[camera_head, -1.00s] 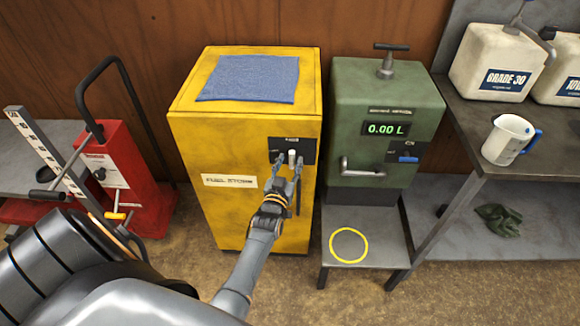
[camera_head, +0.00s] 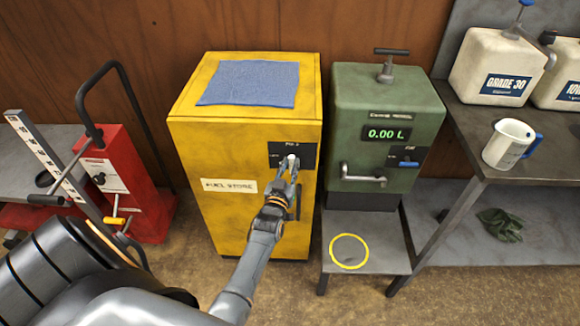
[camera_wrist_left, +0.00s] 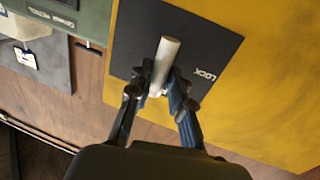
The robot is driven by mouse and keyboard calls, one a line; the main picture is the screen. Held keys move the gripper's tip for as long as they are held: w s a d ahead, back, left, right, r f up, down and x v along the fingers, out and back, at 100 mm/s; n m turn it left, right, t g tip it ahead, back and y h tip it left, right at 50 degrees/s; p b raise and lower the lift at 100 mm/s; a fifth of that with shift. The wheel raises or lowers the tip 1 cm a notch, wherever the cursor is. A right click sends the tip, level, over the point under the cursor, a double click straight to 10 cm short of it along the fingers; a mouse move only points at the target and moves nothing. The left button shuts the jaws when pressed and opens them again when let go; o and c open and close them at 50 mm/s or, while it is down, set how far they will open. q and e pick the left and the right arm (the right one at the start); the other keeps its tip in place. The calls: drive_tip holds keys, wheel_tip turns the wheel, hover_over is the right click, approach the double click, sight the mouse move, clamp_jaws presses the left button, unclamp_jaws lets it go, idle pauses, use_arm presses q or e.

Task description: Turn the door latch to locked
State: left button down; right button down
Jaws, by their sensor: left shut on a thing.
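The yellow fuel store cabinet (camera_head: 240,215) has a black latch plate (camera_head: 307,152) at the upper right of its front. A pale metal latch handle (camera_head: 291,160) stands on the plate. In the left wrist view the handle (camera_wrist_left: 168,50) is a silver bar on the dark plate (camera_wrist_left: 205,38), with the word LOCK to its right. My left gripper (camera_head: 288,176) is shut on the handle, with one blue-padded finger on each side (camera_wrist_left: 161,90). My right gripper is not in view.
A green petrol dispenser (camera_head: 350,110) stands close on the right, with a lever (camera_head: 365,177) sticking out. A blue cloth (camera_head: 248,82) lies on the cabinet. A red jack (camera_head: 140,195) stands left. A bench with a jug (camera_head: 508,143) is at right.

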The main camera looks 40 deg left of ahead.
use_arm(q)
drive_tip(key=shift+f, duration=0.1)
drive_tip(key=n+b, duration=0.1)
drive_tip(key=n, duration=0.1)
drive_tip(key=n+b, duration=0.1)
drive_tip(key=n, duration=0.1)
drive_tip(key=shift+a+f+t+y, duration=0.1)
drive_tip(key=shift+f+t+y, duration=0.1)
drive_tip(key=shift+t+y, duration=0.1)
drive_tip(key=n+y+b, duration=0.1)
drive_tip(key=n+b, duration=0.1)
drive_tip(key=n, duration=0.3)
drive_tip(key=n+y+b, duration=0.1)
drive_tip(key=n+b, duration=0.1)
drive_tip(key=n, duration=0.3)
drive_tip(key=n+y+b, duration=0.1)
drive_tip(key=n+b, duration=0.2)
drive_tip(key=n, duration=0.2)
drive_tip(key=shift+s+f+n+y, duration=0.1)
drive_tip(key=shift+f+n+y, duration=0.2)
drive_tip(key=shift+f, duration=0.1)
drive_tip(key=shift+n, duration=0.3)
drive_tip(key=c, duration=1.2)
unclamp_jaws()
